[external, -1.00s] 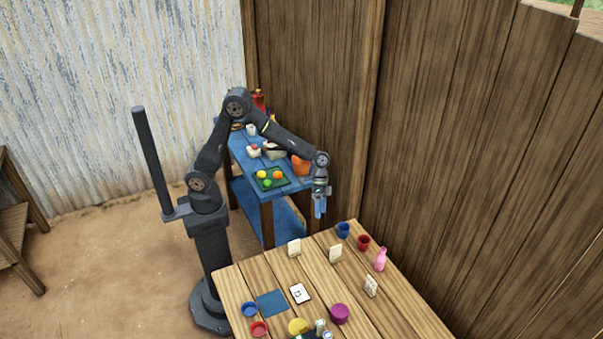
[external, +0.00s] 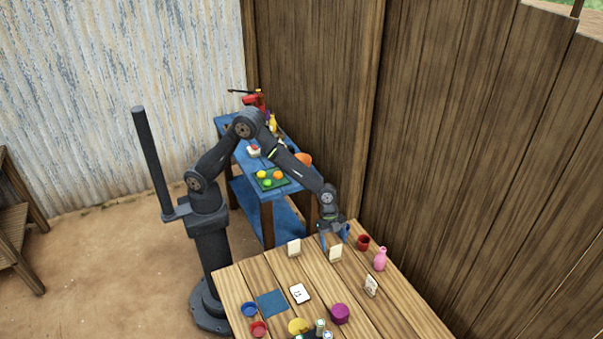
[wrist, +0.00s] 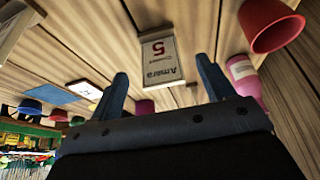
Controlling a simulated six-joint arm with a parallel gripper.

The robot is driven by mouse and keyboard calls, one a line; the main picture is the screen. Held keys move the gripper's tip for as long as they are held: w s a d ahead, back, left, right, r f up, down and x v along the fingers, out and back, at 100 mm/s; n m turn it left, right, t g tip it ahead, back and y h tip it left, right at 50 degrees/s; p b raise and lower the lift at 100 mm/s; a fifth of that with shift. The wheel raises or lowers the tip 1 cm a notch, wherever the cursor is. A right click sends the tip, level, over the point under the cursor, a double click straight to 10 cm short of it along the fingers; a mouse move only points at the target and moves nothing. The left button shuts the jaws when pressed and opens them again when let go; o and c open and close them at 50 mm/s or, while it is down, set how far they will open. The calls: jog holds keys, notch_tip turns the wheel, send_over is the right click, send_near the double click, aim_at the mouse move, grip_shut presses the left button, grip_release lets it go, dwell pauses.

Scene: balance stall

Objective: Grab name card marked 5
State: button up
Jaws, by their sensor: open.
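The name card marked 5 (wrist: 160,58) stands on the wooden table in the wrist view, its "Amara" print upside down. It appears ahead of and between the fingers of my gripper (wrist: 163,75), which are open and empty. In the external view the card (external: 335,253) shows a pale blank side, and my gripper (external: 332,238) is low just behind it, partly hidden. Contact with the card cannot be told. Another standing card (external: 293,248) is to the left, also at the left edge of the wrist view (wrist: 14,27).
A red cup (external: 363,242) and a pink bottle (external: 380,259) stand close on the right. A blue cup is partly hidden by my gripper. A third standing card (external: 371,286), a flat card (external: 299,293), a blue mat (external: 272,303) and a purple bowl (external: 340,314) are farther forward.

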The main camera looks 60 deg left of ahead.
aim_at(335, 250)
jog(key=shift+d+x, duration=0.1)
jog(key=shift+x, duration=1.6)
jog(key=shift+d+x, duration=0.15)
jog(key=shift+x, duration=1.55)
jog(key=shift+r, duration=0.1)
jog(key=shift+c, duration=0.2)
jog(key=c, duration=1)
